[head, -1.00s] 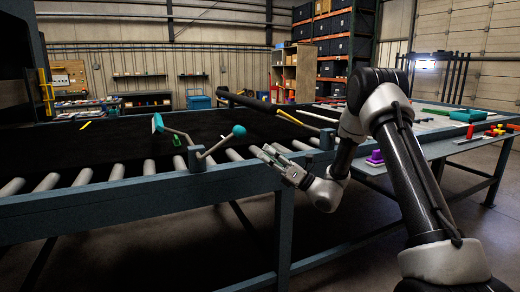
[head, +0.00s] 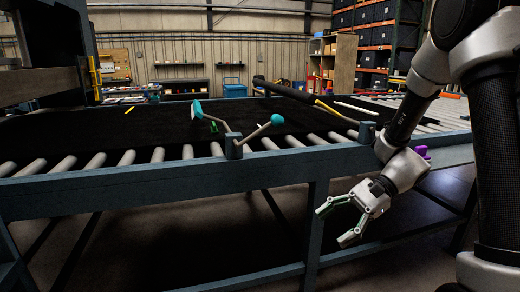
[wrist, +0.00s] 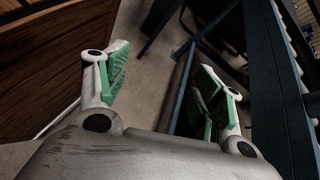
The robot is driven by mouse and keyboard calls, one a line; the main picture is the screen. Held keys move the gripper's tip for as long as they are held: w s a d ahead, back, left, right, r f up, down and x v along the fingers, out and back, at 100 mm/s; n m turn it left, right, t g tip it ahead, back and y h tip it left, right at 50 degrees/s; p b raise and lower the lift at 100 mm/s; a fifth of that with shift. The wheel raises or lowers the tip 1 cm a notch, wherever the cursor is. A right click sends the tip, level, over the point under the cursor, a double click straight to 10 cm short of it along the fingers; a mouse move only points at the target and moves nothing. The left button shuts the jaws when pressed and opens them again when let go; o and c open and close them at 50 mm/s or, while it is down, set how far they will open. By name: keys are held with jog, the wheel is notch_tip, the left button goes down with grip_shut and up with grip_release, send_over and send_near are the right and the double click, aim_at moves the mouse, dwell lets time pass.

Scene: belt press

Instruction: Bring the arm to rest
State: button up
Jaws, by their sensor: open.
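My gripper (head: 338,222) hangs in front of the conveyor frame in the head view, below its front rail and beside a blue leg. Its jaws are open and empty, with green pads on the fingers. In the wrist view, my gripper (wrist: 165,95) also shows two spread fingers with bare floor between them. My arm comes down from the right edge of the head view, bent at the elbow, with the wrist near the rail.
The roller conveyor's blue front rail (head: 110,188) runs across the view, close to my arm. A lever with a teal knob (head: 277,119) stands on it. A purple piece (head: 422,151) sits right of my wrist. A brown wooden panel (wrist: 45,60) shows in the wrist view.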

jog(key=s+d+r+n+t+h, duration=0.2)
jog(key=s+d+r+n+h, duration=0.3)
jog(key=d, duration=0.4)
jog(key=s+d+r+n+t+h, duration=0.2)
jog(key=s+d+r+n+h, duration=0.3)
jog(key=d, duration=0.4)
jog(key=s+r+t, duration=0.1)
jog(key=r+t, duration=0.1)
jog(key=r, duration=0.1)
jog(key=s+r+n+t+h, duration=0.1)
jog(key=shift+s+a+r, duration=0.2)
jog(key=shift+s+r, duration=0.1)
jog(key=shift+r, duration=0.05)
